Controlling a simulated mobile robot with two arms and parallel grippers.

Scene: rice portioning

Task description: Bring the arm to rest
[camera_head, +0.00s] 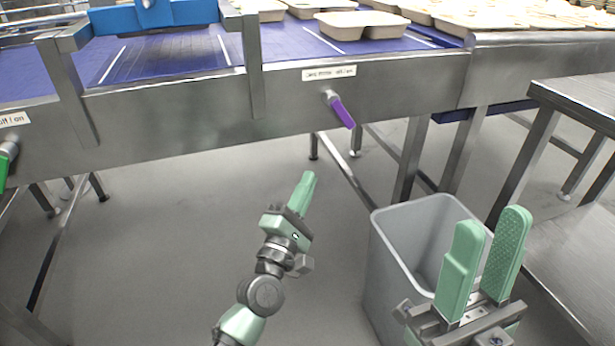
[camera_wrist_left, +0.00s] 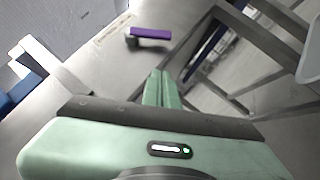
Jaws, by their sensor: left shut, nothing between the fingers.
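My left gripper (camera_head: 303,190) is in the middle of the head view, over the floor in front of the conveyor's steel side. Its green fingers are shut with nothing between them. In the left wrist view the shut fingers (camera_wrist_left: 162,88) point toward the purple-handled lever on the conveyor side, apart from it. My right gripper (camera_head: 484,255) is at the lower right of the head view, in front of the grey bin. Its two green fingers stand apart with a narrow empty gap between them.
The steel conveyor (camera_head: 190,115) with a blue belt crosses the top. Its purple lever (camera_head: 341,111) juts out. Several trays (camera_head: 345,27) stand on the belt. An open grey bin (camera_head: 385,265) stands at lower right, beside a steel table (camera_head: 575,98).

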